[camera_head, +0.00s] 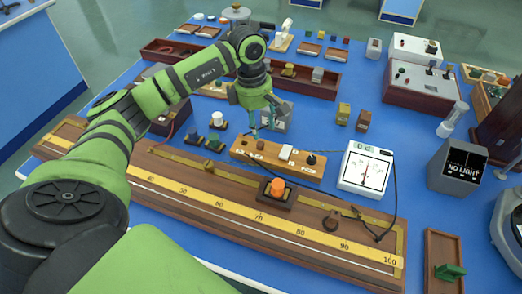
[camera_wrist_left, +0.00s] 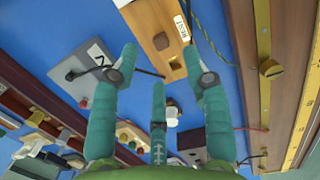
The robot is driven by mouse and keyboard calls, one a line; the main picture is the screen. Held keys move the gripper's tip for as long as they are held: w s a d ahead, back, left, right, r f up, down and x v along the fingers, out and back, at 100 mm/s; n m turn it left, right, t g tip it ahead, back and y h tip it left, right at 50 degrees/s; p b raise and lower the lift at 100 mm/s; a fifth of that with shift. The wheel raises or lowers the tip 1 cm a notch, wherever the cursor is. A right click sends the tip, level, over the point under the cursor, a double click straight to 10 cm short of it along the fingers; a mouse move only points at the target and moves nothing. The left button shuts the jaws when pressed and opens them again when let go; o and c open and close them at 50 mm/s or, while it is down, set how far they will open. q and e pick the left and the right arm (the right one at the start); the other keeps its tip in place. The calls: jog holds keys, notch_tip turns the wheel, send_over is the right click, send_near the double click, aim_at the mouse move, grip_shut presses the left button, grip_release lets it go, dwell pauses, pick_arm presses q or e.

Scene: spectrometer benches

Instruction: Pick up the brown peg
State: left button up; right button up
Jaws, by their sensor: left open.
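The small brown peg (camera_head: 260,146) appears to stand in the light wooden block (camera_head: 240,152) at the middle of the bench. My left gripper (camera_head: 261,128) hangs just above and behind the left part of the block, pointing down. No contact can be made out. My right gripper is in neither view.
A long wooden scale rail (camera_head: 225,205) with an orange knob (camera_head: 277,187) lies in front. A white meter (camera_head: 366,168) with dark leads stands right of the block. Two small blocks (camera_head: 363,121) stand behind, and small coloured weights (camera_head: 217,119) stand to the left.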

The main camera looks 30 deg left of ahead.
aim_at(260, 143)
pick_arm(q)
jog(key=shift+f, duration=0.55)
notch_tip(260, 143, down, 5)
jog(key=p, duration=0.3)
jog(key=shift+w+a+f, duration=0.1)
jog(key=shift+f, duration=0.4)
jog(key=shift+w+f, duration=0.1)
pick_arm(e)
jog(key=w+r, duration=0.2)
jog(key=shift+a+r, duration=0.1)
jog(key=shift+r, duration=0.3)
pick_arm(q)
jog(key=c, duration=0.8)
jog(key=shift+c, duration=0.7)
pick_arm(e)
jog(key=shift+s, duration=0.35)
